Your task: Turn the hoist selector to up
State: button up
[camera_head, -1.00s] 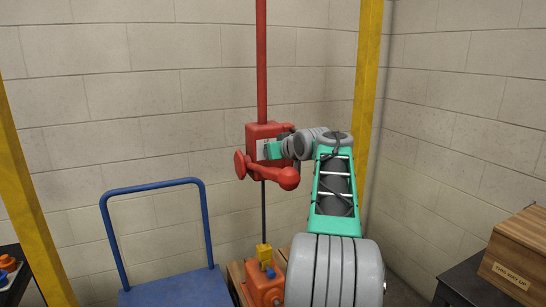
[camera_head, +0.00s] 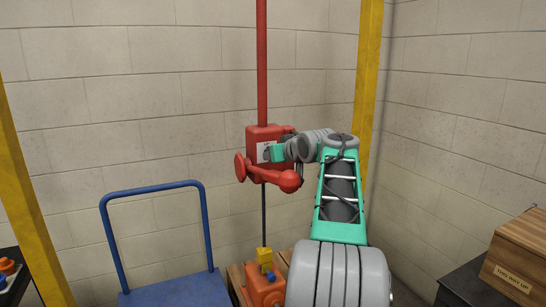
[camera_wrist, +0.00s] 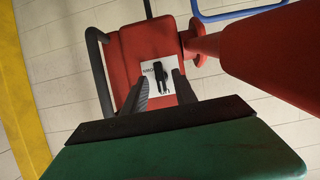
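The hoist's red box (camera_head: 264,146) hangs from a red pole in front of the wall, with a white plate (camera_head: 262,155) on its face. In the wrist view, the black selector knob (camera_wrist: 161,77) stands on that plate, its long side running roughly up and down the picture. Small lettering lies beside and below it, hard to read. My gripper (camera_wrist: 160,80) is open, its two grey fingers apart on either side of the knob. I cannot tell whether they touch it. In the head view my gripper (camera_head: 274,153) is at the box's front, its fingertips hard to make out.
A red arm with a round end (camera_head: 268,175) sticks out just below the plate. A yellow hook block (camera_head: 264,257) and orange motor (camera_head: 264,287) are beneath. A blue trolley handle (camera_head: 152,190) stands left, yellow posts (camera_head: 367,80) flank the hoist, and a wooden box (camera_head: 520,255) is at right.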

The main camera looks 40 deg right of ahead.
jog(key=v, duration=0.6)
jog(key=shift+r, duration=0.15)
